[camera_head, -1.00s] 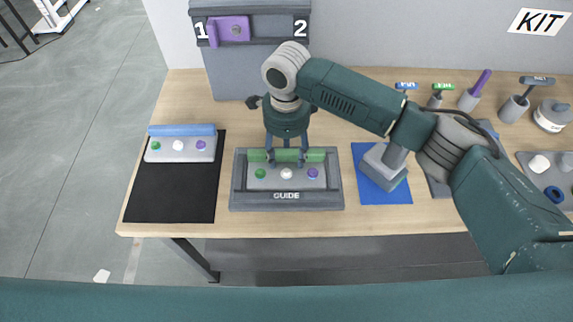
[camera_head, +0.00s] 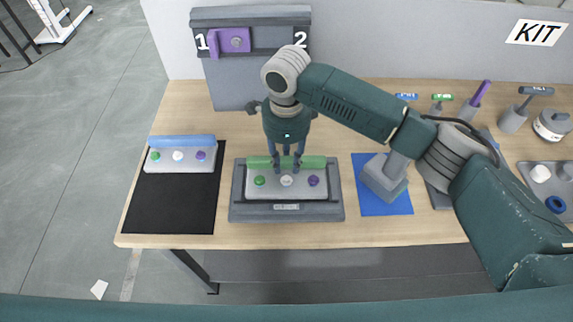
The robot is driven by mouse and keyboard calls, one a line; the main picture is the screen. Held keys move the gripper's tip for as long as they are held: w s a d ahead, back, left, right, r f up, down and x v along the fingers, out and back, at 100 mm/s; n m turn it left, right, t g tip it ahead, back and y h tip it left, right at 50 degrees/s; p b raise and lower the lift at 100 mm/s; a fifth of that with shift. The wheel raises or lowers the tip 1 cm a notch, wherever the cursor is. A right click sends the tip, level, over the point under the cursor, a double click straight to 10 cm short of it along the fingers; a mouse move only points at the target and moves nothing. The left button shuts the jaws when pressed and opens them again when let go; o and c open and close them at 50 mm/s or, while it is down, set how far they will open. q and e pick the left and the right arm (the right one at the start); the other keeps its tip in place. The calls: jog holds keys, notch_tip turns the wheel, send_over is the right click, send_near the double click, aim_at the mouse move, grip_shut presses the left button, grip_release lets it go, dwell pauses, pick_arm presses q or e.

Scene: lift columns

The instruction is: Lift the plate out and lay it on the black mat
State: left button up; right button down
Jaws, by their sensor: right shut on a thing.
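A light grey plate (camera_head: 271,191) with a green bar along its back edge and green, white and purple studs is in the dark grey guide frame (camera_head: 238,212). My right gripper (camera_head: 287,165) points down from above and is shut on the green bar at its middle. I cannot tell whether the plate is raised from the frame. The black mat (camera_head: 170,205) lies to the left on the table; its front part is bare. A similar plate (camera_head: 190,167) with a blue bar lies at the mat's back end. My left gripper is not in view.
A blue mat (camera_head: 385,209) with a grey block (camera_head: 384,180) is to the right of the frame. Several tools in holders and a grey tray (camera_head: 550,183) stand at the far right. A panel (camera_head: 270,50) marked 1 and 2 with a purple piece (camera_head: 236,40) stands behind.

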notch_tip(320, 180, up, 19)
jog(key=shift+f+b, duration=0.15)
jog(key=shift+b, duration=0.3)
jog(key=shift+r+p, duration=0.45)
jog(key=shift+p, duration=0.55)
dwell(0.5)
jog(key=shift+r, duration=0.1)
notch_tip(320, 180, up, 6)
jog(key=p, duration=0.8)
jog(key=shift+p, duration=0.3)
dwell(0.6)
jog(key=shift+f, duration=0.2)
